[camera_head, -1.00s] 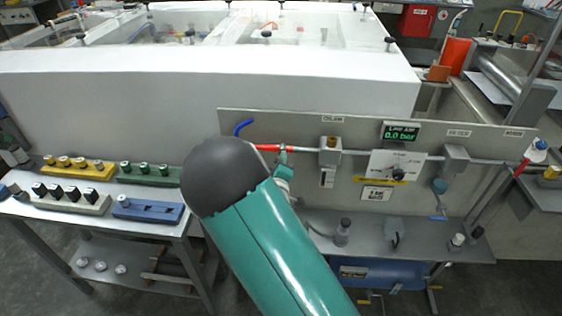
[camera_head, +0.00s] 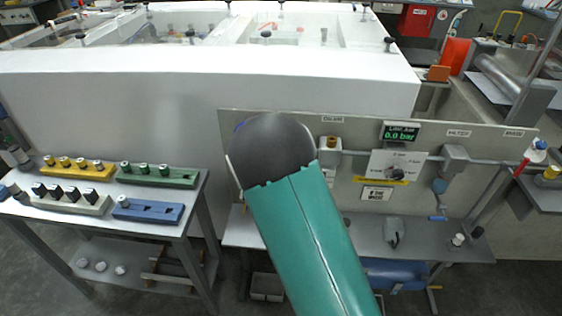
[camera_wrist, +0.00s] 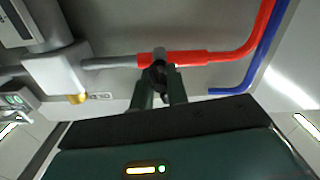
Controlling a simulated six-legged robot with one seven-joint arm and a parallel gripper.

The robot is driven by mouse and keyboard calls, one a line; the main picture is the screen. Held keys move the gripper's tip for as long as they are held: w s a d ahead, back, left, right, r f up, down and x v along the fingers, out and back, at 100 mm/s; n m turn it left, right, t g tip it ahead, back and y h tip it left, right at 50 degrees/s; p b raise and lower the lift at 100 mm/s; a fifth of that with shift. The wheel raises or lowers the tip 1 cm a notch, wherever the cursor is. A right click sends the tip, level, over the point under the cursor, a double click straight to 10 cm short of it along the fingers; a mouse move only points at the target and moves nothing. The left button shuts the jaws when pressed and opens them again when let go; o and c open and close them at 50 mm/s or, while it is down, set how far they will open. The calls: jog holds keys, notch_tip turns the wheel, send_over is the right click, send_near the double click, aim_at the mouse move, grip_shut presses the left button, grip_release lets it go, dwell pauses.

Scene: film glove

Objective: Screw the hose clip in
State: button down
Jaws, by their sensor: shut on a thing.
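In the wrist view, the red hose (camera_wrist: 225,54) meets a grey pipe (camera_wrist: 110,63) in a straight line. A dark hose clip (camera_wrist: 159,53) sits around the joint end of the red hose. My gripper (camera_wrist: 160,78) is just below the hose, its two dark fingers shut on the lower part of the hose clip. The fingers hide most of that part, so I cannot tell how tight the clip is. In the head view, my own arm hides the gripper, the clip and the red hose.
A blue hose (camera_wrist: 250,75) runs beside the red one. The grey panel (camera_head: 350,235) carries a valve block (camera_head: 330,153), a pressure display (camera_head: 400,132) and a gauge plate (camera_head: 396,165). A side table (camera_head: 140,228) with coloured racks stands at left.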

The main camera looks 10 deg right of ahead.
jog(key=m, duration=0.6)
jog(key=shift+s+m, duration=0.1)
jog(key=shift+m, duration=0.2)
jog(key=m, duration=0.6)
jog(key=shift+f, duration=0.1)
jog(key=m, duration=0.4)
jog(key=shift+m, duration=2.7)
jog(key=c, duration=1.4)
grip_release()
jog(key=shift+o, duration=0.2)
jog(key=v, duration=1.3)
jog(key=shift+s, duration=0.35)
